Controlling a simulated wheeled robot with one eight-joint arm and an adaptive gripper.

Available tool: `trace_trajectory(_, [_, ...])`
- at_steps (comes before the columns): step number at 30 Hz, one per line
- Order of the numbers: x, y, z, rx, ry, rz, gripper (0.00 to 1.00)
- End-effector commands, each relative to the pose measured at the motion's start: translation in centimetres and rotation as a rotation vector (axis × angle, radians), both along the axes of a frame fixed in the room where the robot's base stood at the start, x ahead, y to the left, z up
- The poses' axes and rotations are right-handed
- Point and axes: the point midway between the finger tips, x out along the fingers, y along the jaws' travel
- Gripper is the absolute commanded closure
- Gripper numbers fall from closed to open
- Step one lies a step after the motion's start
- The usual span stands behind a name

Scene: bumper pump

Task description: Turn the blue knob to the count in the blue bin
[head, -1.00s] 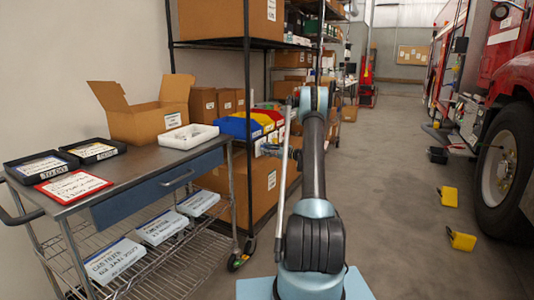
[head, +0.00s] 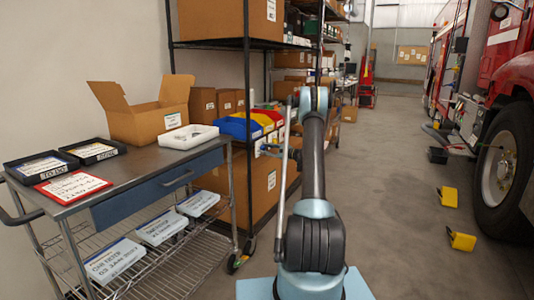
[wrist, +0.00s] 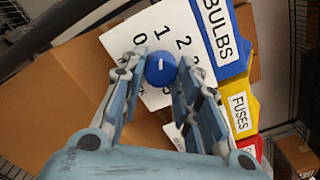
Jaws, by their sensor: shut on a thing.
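The blue knob (wrist: 161,68) shows in the wrist view, round with a short white mark, on a white dial plate (wrist: 150,32) with printed digits. The digits 0, 1 and 2 can be read; fingers cover part of the plate. My gripper (wrist: 160,75) is shut on the knob, one finger on each side. The blue bin (wrist: 222,40), labelled BULBS, is to the right of the plate. The blue bin also shows in the head view (head: 232,128), left of my gripper (head: 266,149). Its contents cannot be made out.
A yellow bin (wrist: 238,103) labelled FUSES and a red bin (wrist: 250,147) stand beside the blue one. A cardboard box (wrist: 70,100) is behind the dial. A cart (head: 130,168) with trays and an open box stands left; the floor (head: 390,215) to the right is mostly clear.

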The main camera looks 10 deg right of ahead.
Motion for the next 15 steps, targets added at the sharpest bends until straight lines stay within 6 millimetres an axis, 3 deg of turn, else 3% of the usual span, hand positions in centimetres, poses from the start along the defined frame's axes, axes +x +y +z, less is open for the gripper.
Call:
trace_trajectory(6, [-0.22, 0.18, -0.22, -0.004, 0.002, 0.006, 0.94])
trace_trajectory(7, [-0.22, 0.18, -0.23, -0.004, 0.002, 0.006, 0.64])
trace_trajectory(9, [-0.19, 0.16, -0.21, -0.003, 0.002, 0.005, 0.5])
trace_trajectory(15, [-0.11, 0.08, -0.13, -0.001, 0.002, 0.003, 0.5])
